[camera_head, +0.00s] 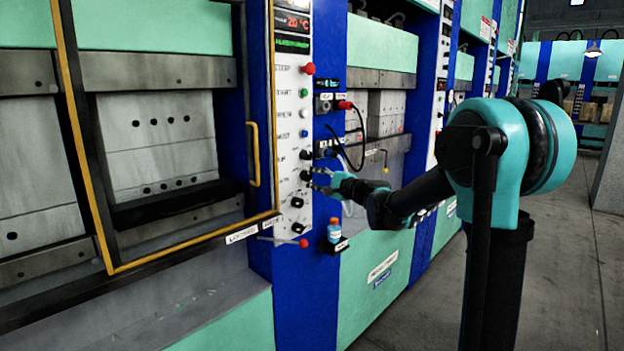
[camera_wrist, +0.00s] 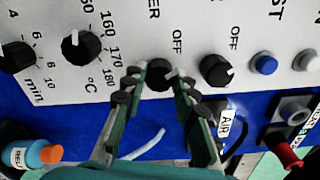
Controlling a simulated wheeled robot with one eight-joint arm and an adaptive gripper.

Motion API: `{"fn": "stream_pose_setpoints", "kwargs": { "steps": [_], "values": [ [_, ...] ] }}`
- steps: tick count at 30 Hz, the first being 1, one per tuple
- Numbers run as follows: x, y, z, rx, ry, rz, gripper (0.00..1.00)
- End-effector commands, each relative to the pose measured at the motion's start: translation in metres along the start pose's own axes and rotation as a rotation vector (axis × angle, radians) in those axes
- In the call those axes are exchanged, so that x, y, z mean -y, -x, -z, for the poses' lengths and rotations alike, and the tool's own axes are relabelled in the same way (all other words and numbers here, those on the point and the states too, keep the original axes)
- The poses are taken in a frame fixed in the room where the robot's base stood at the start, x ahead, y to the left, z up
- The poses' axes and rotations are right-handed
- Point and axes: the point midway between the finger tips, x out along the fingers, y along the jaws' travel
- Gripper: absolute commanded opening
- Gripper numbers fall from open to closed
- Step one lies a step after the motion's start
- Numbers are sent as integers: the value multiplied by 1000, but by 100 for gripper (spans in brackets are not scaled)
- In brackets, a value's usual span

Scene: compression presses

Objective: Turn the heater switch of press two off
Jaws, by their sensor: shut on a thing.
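The heater switch is a round black knob (camera_wrist: 158,74) on the white control panel, with lettering ending in "ER" and an "OFF" mark beside it in the wrist view. My gripper (camera_wrist: 157,82) is shut on this knob, with one finger on each side. In the head view my gripper (camera_head: 318,179) reaches from the right to the lower part of the press's control panel (camera_head: 290,120). The fingers partly cover the knob, and its pointer direction is hard to tell.
A temperature knob (camera_wrist: 82,46) sits left of my fingers and another "OFF" knob (camera_wrist: 216,70) close to the right. A blue button (camera_wrist: 264,64) lies further right. A blue bottle with an orange cap (camera_head: 335,230) stands below. A yellow-framed guard (camera_head: 252,155) is at left.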

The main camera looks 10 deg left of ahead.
Motion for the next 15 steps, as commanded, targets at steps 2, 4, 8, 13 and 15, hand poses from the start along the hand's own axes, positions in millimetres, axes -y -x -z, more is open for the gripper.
{"fn": "stream_pose_setpoints", "kwargs": {
  "steps": [2,4,8,13,15],
  "values": [
    [-1,0,0,1,22,-1,0],
    [-1,0,0,1,37,-1,0],
    [-1,0,0,1,52,-1,0],
    [-1,0,0,1,57,-1,0],
    [-1,0,0,1,57,-1,0]
  ]
}}
